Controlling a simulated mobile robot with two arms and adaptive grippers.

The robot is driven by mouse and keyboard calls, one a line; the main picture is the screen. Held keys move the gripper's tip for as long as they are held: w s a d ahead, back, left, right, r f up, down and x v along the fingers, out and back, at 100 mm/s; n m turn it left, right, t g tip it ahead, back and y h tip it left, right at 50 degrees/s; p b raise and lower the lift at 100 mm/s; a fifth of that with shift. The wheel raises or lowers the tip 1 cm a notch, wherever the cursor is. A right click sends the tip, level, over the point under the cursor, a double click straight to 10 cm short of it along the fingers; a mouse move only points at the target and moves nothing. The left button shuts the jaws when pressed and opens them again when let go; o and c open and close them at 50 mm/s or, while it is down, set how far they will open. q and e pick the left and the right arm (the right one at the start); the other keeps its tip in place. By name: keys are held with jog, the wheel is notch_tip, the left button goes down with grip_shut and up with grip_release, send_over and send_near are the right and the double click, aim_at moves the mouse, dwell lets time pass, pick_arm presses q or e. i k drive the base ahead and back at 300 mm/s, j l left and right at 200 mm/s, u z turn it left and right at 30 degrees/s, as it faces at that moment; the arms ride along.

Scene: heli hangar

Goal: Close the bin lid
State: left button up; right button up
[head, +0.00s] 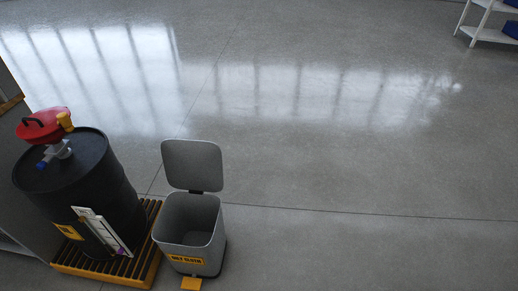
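A grey bin (190,238) stands on the floor at the lower left of the head view. It has a yellow label on its front and a yellow pedal (191,283) at its foot. Its grey lid (192,164) is open, standing up from the back edge on a dark hinge. The inside that shows looks empty, though its bottom is dim. Neither of my grippers shows in this view.
A black drum (84,190) with a red funnel (43,124) stands on a yellow-edged slatted pallet (148,212), close to the bin's left. A white shelf (486,32) is at the far upper right. The floor right of the bin is clear.

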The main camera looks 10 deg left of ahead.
aim_at(189, 164)
jog(key=i+l+z, duration=0.35)
jog(key=i+z, duration=0.35)
jog(key=i, duration=0.25)
jog(key=i+u, duration=0.4)
jog(key=i+l+u, duration=0.15)
jog(key=i+u, duration=0.2)
jog(key=i+l+u, duration=0.25)
jog(key=i+u, duration=0.4)
jog(key=u, duration=0.25)
jog(key=i+l+u, duration=0.2)
jog(key=u, duration=0.25)
jog(key=i+l+u, duration=0.2)
jog(key=u, duration=0.3)
jog(key=i+l+u, duration=0.15)
jog(key=l+u, duration=0.3)
jog(key=i+l+u, duration=0.1)
jog(key=l+u, duration=0.15)
jog(key=u, duration=0.25)
